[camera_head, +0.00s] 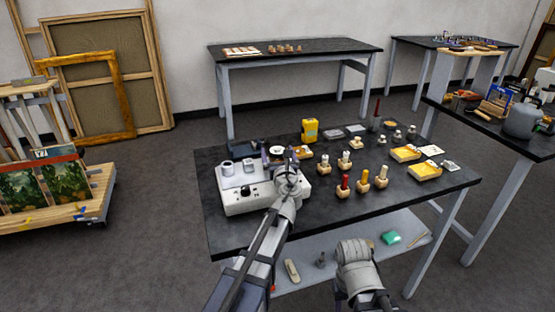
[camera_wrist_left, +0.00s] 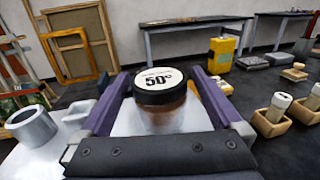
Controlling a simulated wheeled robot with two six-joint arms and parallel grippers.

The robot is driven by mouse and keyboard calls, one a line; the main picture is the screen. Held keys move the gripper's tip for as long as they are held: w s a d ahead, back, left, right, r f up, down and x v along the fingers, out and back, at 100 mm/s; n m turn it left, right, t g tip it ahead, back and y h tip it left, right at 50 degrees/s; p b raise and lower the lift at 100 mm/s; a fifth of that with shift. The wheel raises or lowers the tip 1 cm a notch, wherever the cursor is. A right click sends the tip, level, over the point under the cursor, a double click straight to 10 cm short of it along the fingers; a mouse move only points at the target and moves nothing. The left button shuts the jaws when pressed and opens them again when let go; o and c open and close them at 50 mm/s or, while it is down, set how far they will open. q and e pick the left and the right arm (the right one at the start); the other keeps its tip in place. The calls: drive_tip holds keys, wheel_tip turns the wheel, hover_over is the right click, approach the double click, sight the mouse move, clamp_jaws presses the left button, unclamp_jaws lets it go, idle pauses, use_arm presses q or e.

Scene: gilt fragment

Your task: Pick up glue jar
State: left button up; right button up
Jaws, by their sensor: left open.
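The glue jar (camera_wrist_left: 160,104) has a black lid with a white label reading "50°" and a brownish, see-through body. It stands upright at the white warmer unit (camera_head: 235,202), and its lid (camera_head: 277,150) shows in the head view. My left gripper (camera_head: 279,156) is open, with its purple fingers (camera_wrist_left: 162,92) on either side of the jar. Small gaps show between the fingers and the lid. The jar's base is hidden by the gripper body in the wrist view. My right gripper is not in view.
A metal cup (camera_wrist_left: 32,127) sits on the warmer, left of the jar. A yellow can (camera_head: 310,129) stands behind it to the right. Several small bottles in wooden blocks, such as a red one (camera_head: 345,187), stand to the right. The black tabletop (camera_head: 300,222) is bare near the front.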

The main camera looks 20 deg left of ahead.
sight(277, 150)
use_arm(q)
clamp_jaws()
idle(0.8)
drive_tip(key=shift+r, duration=0.15)
wheel_tip(277, 150, up, 10)
drive_tip(key=p, duration=1)
